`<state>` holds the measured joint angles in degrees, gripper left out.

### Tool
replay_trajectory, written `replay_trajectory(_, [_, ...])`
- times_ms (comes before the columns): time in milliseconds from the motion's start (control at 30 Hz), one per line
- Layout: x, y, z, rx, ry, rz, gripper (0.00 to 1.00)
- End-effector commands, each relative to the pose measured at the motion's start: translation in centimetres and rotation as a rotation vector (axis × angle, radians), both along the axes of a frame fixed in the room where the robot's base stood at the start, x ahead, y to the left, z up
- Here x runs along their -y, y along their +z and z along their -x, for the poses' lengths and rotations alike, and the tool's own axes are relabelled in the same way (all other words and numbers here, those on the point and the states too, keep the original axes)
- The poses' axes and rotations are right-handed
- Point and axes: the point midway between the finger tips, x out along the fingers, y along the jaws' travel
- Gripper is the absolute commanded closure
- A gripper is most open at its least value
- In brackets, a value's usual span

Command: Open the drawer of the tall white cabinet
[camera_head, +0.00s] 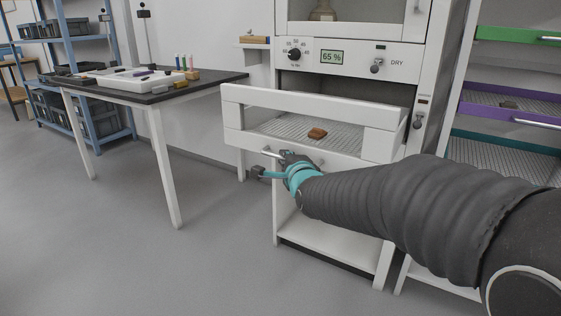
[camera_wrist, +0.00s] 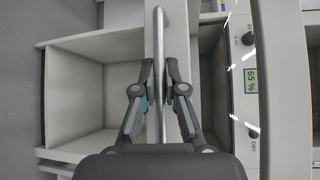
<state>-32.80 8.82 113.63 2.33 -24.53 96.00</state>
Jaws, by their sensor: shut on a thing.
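The tall white cabinet (camera_head: 350,72) stands in the middle right of the head view, with a 65 % display and a dial. Its white drawer (camera_head: 345,106) sticks out of the opening below the panel. A brown sherd (camera_head: 317,133) lies on the drawer's mesh floor. The bar handle (camera_head: 269,152) is on the drawer's lower front and also crosses the wrist view (camera_wrist: 158,25). My gripper (camera_head: 284,156) is shut on this handle. In the wrist view, its fingers (camera_wrist: 160,72) press on both sides of the bar. My arm hides part of the cabinet's lower right.
A dark-topped table (camera_head: 165,88) with a white tray and small items stands at the left. A blue shelf (camera_head: 75,30) is behind it. A rack with green, purple and teal drawers (camera_head: 510,90) stands at the right. The floor left of the cabinet is clear.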

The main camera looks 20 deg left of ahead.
Motion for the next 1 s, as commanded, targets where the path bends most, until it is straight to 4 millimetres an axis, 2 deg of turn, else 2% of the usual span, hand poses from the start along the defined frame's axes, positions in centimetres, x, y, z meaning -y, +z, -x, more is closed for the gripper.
replay_trajectory(267, [0.1,-0.1,0.0,-0.002,-0.002,0.001,1.0])
replay_trajectory(300, [0.1,-0.1,0.0,-0.002,-0.002,0.001,0.82])
replay_trajectory(367, [0.1,-0.1,0.0,-0.002,-0.001,0.0,0.68])
replay_trajectory(400, [0.0,-0.1,0.0,-0.002,-0.001,0.0,0.64])
replay_trajectory(767, [0.1,0.1,0.4,0.0,0.002,0.0,0.64])
replay_trajectory(1000, [1.7,0.6,3.1,0.001,0.002,-0.001,0.64])
